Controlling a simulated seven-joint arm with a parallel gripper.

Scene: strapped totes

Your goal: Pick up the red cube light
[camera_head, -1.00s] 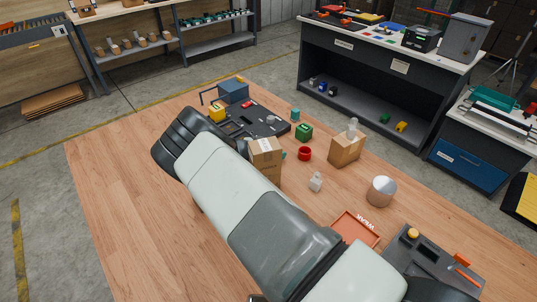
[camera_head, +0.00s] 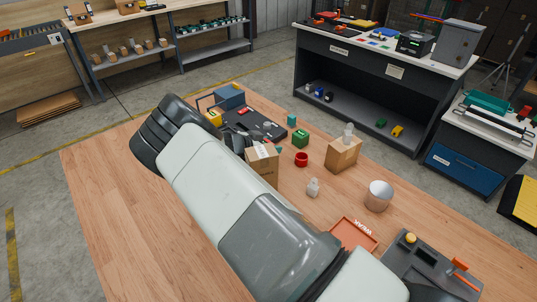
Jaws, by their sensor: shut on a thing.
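My arm crosses the table in the camera_head view and hides much of its far left part. My gripper (camera_head: 236,142) shows only as dark pieces between my forearm and a cardboard box. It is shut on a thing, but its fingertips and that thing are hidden. I cannot make out a red cube light for certain. A small red item (camera_head: 243,110) lies on the dark tray (camera_head: 262,126).
The cardboard box (camera_head: 263,168) stands close beside my gripper. A red cup (camera_head: 301,160), a small white bottle (camera_head: 313,187), another box (camera_head: 343,153) and a round tin (camera_head: 378,196) stand to the right. An orange tray (camera_head: 353,235) lies in front. The left table is bare.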

